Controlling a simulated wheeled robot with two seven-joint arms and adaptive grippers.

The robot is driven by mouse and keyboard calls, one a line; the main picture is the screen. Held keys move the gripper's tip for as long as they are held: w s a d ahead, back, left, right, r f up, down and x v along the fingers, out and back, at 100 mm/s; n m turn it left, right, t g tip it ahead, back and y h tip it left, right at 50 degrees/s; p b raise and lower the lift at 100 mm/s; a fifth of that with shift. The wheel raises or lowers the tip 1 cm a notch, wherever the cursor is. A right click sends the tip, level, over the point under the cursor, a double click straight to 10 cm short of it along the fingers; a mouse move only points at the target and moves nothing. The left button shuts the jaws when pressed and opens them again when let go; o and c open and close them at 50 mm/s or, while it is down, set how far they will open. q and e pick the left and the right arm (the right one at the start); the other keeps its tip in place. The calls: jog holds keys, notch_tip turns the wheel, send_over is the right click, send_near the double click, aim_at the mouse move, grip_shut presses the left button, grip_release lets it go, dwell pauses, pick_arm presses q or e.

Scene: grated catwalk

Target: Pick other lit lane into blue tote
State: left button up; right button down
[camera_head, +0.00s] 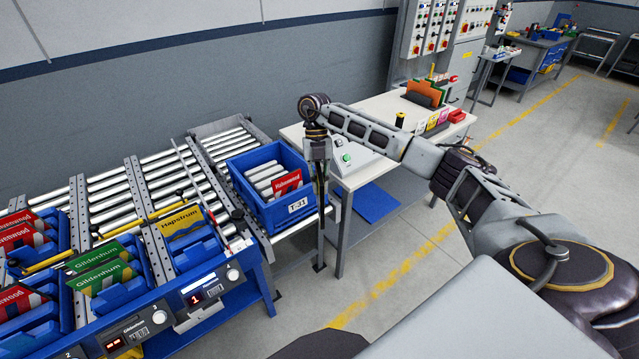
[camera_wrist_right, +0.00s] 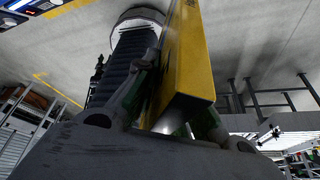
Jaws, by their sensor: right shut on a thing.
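My right gripper (camera_head: 318,165) points down just right of the blue tote (camera_head: 297,210), beside the white table's near corner. In the right wrist view it is shut on a yellow box (camera_wrist_right: 190,75), which stands between its fingers. The box's lettering is too steep to read. The tote, labelled T-31, holds a red Halmewood box (camera_head: 286,183) and other pale contents. A yellow Hapstrum box (camera_head: 182,222) lies in the lane whose display (camera_head: 195,298) shows a red 1. Green Gildenhum boxes (camera_head: 104,269) lie in the lane to its left, whose display (camera_head: 116,344) has small red marks. My left gripper is out of view.
The tote stands on a roller conveyor (camera_head: 222,145) beside the sloped lanes. Red boxes (camera_head: 22,235) fill lanes at the far left. The white table (camera_head: 375,155) behind my right gripper carries a control box (camera_head: 345,156) and coloured folders. Open floor lies to the right.

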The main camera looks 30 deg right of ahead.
jog(key=m+t+y, duration=0.1)
jog(key=m, duration=0.2)
jog(key=m+t, duration=0.1)
jog(key=m, duration=0.3)
jog(key=m+t+y, duration=0.1)
jog(key=m, duration=0.3)
jog(key=shift+s+a+t+y, duration=0.1)
jog(key=shift+s+t+y, duration=0.2)
jog(key=shift+m, duration=0.5)
jog(key=shift+r+t, duration=0.1)
jog(key=shift+t, duration=0.2)
